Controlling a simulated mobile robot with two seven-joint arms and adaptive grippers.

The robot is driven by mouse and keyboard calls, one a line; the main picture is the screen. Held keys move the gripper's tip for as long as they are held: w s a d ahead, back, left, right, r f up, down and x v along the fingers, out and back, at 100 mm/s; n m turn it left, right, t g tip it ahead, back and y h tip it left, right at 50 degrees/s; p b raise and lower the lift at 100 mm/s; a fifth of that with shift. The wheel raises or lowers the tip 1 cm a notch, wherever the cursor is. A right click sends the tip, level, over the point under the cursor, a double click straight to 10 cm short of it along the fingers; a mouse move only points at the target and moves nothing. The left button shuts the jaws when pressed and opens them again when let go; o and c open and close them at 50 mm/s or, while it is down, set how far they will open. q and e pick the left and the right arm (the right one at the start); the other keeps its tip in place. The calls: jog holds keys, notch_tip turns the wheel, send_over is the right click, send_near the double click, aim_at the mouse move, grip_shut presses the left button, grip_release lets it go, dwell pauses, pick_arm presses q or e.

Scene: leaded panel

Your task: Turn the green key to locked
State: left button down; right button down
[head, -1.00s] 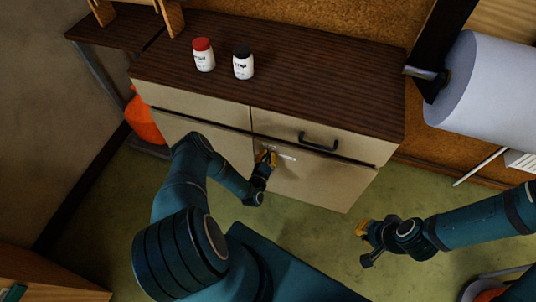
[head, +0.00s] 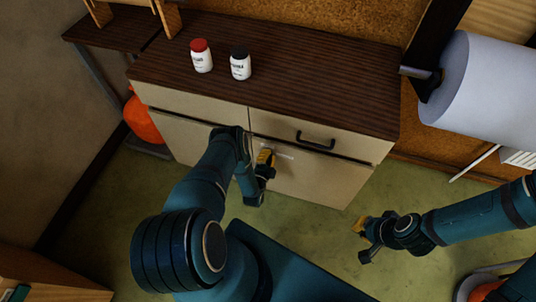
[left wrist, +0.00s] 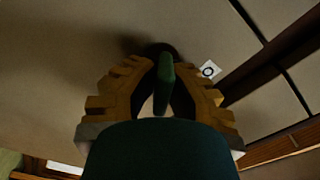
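The green key (left wrist: 165,84) sits in a dark round lock on the beige cabinet front, seen in the left wrist view. My left gripper (left wrist: 163,68) has its yellow fingers on both sides of the key and appears closed on it. In the head view my left gripper (head: 265,158) is at the door under the handled drawer, and it hides the key. A white mark with a black ring (left wrist: 208,69) is on the front beside the lock. My right gripper (head: 364,240) hangs over the floor, away from the cabinet; its finger gap is too small to read.
The cabinet's dark wood top (head: 320,85) holds a red-capped jar (head: 201,58) and a black-capped jar (head: 240,66). A black drawer handle (head: 315,141) sticks out just above my left gripper. A large pale roll (head: 490,90) is at right. Green floor is open before the cabinet.

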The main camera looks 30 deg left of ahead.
aim_at(268, 143)
pick_arm(q)
jog(key=shift+f+m, duration=0.2)
jog(key=shift+m, duration=1.8)
jog(key=c, duration=1.7)
grip_release()
jog(key=o, duration=0.6)
jog(key=shift+o, duration=0.2)
jog(key=shift+r, duration=0.55)
notch_tip(268, 143, up, 8)
jog(key=shift+a+r, duration=0.15)
jog(key=shift+r, duration=0.35)
